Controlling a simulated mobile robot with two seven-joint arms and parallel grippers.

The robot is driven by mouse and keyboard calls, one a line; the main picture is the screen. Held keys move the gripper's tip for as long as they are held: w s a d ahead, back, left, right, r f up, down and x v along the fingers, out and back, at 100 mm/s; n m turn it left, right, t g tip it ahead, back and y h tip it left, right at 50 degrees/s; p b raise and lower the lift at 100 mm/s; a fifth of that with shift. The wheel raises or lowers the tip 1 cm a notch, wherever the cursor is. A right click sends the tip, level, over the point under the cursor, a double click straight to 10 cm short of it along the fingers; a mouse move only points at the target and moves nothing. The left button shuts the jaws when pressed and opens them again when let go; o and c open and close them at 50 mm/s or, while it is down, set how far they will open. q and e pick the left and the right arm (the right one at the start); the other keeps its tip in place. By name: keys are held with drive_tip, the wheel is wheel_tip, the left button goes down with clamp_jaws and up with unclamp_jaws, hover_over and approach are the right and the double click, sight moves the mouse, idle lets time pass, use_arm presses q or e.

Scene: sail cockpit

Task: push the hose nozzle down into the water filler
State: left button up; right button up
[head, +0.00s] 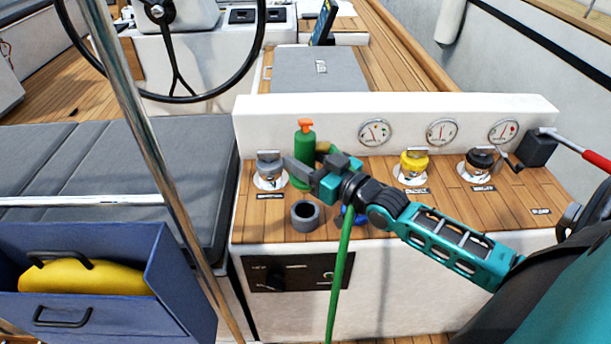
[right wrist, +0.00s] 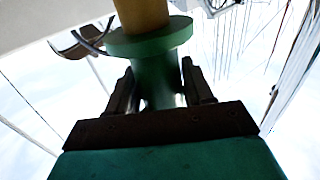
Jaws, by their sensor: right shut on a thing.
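The hose nozzle (head: 305,144), green with an orange top, stands roughly upright above the wooden filler deck. My right gripper (head: 303,175) comes in from the right and is shut on its green body. In the right wrist view the green body (right wrist: 155,80) is between the fingers, with a wide collar and a yellow-brown tube beyond it. The green hose (head: 340,275) hangs down in front of the panel. A blue part (head: 349,217) shows just below the gripper, mostly covered. I cannot make out the water filler's opening or whether the nozzle touches it. My left gripper is not in view.
Grey (head: 269,162), yellow (head: 413,163) and black (head: 479,160) filler caps stand along the deck. An open grey ring (head: 305,215) is in front of the nozzle. A white wall with gauges (head: 375,132) rises behind. A steel pole (head: 150,150) crosses at left.

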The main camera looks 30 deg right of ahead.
wheel_tip(320, 180, up, 13)
drive_tip(key=shift+f+p, duration=0.1)
drive_tip(key=shift+p, duration=0.45)
